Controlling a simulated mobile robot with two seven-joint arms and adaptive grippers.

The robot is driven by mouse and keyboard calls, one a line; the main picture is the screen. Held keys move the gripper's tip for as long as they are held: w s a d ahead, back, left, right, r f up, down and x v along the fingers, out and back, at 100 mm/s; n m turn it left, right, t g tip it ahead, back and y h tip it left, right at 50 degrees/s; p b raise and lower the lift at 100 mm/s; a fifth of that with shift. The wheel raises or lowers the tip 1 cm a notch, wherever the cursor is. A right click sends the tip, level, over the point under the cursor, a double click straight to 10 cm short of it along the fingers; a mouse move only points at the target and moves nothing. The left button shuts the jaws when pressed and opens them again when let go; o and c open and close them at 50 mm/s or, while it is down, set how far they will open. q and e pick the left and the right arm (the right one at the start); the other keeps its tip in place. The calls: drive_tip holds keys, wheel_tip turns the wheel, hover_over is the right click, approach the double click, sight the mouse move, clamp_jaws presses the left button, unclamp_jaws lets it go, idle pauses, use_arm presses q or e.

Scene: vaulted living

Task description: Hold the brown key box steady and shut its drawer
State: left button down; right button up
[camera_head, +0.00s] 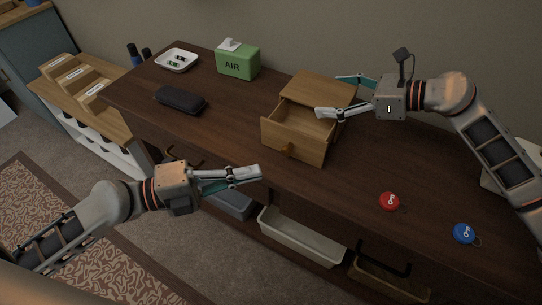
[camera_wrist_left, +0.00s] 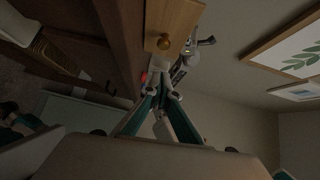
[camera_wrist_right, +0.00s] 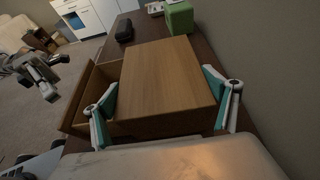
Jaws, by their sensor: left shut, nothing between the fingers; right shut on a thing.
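The brown key box (camera_head: 322,88) stands on the dark wooden bench top. Its drawer (camera_head: 294,141) is pulled well out toward the front and looks empty. Its round wooden knob (camera_head: 287,151) also shows in the left wrist view (camera_wrist_left: 165,43). My right gripper (camera_head: 333,96) has its fingers on opposite sides of the box body and is shut on it, as the right wrist view (camera_wrist_right: 163,97) shows. My left gripper (camera_head: 257,173) is shut and empty, in front of the bench edge, left of and nearer than the drawer, apart from the knob.
A red key tag (camera_head: 389,201) and a blue key tag (camera_head: 463,234) lie on the bench at right. A dark case (camera_head: 180,100), a white dish (camera_head: 177,61) and a green AIR box (camera_head: 238,62) lie to the left. A pale bin (camera_head: 300,239) sits below the front edge.

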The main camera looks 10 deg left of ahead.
sight(289, 154)
use_arm(q)
drive_tip(key=w+d, duration=0.3)
drive_tip(key=shift+w+d+f, duration=0.1)
drive_tip(key=shift+w, duration=0.1)
drive_tip(key=shift+w+d+f, duration=0.15)
drive_tip(key=shift+w+d, duration=0.1)
drive_tip(key=shift+w, duration=0.6)
drive_tip(key=shift+w, duration=0.1)
